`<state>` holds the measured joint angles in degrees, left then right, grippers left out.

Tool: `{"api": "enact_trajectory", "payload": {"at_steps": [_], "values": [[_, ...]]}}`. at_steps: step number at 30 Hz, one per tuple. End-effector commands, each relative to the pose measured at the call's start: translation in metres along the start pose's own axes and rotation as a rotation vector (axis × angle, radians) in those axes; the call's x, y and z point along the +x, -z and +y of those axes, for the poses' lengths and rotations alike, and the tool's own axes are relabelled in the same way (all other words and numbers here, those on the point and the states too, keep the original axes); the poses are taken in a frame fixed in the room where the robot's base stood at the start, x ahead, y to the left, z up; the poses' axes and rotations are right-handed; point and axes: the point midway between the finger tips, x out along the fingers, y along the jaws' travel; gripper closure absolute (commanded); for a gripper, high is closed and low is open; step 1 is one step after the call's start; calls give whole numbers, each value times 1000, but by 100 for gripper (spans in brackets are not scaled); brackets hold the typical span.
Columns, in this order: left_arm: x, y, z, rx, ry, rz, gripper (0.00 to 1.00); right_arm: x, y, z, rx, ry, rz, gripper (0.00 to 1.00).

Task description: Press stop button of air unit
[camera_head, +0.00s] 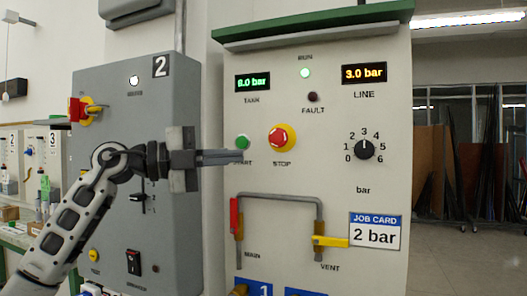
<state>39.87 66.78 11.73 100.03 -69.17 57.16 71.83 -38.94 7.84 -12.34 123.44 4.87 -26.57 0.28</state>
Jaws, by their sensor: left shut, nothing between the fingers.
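The air unit is a light grey cabinet (330,184) with a green top edge. Its stop button (282,139) is a red mushroom head on a yellow ring, above the label STOP. A green start button (242,142) sits to its left. My left gripper (240,157) is shut and empty. Its fingertips are just below the start button and left of the stop button, partly covering the START label; I cannot tell whether they touch the panel. The green RUN lamp (305,73) is lit and the FAULT lamp (313,97) is dark. My right gripper is not in view.
The displays read 6.0 bar (252,82) for tank and 3.0 bar (363,75) for line. A dial (364,149), a pipe with red (235,217) and yellow (331,241) handles, and a 2 bar job card (375,233) are nearby. A grey cabinet (110,85) stands left.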

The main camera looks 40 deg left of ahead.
Motion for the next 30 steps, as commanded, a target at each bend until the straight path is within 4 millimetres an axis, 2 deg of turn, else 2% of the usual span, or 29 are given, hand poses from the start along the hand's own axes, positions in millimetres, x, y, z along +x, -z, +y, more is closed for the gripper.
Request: {"api": "enact_trajectory", "payload": {"at_steps": [1,3,6,17,23,30], "values": [[-16,-3,-16,29,-16,-49,100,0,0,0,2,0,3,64],[-30,-6,-29,42,-35,-94,100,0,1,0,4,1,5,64],[-38,-8,-36,47,-46,-124,100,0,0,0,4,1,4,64],[-36,-8,-37,45,-47,-124,100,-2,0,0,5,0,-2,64],[-12,-10,-40,45,-46,-120,100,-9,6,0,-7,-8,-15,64],[40,-16,-38,45,-44,-118,100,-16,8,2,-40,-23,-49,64]]}}
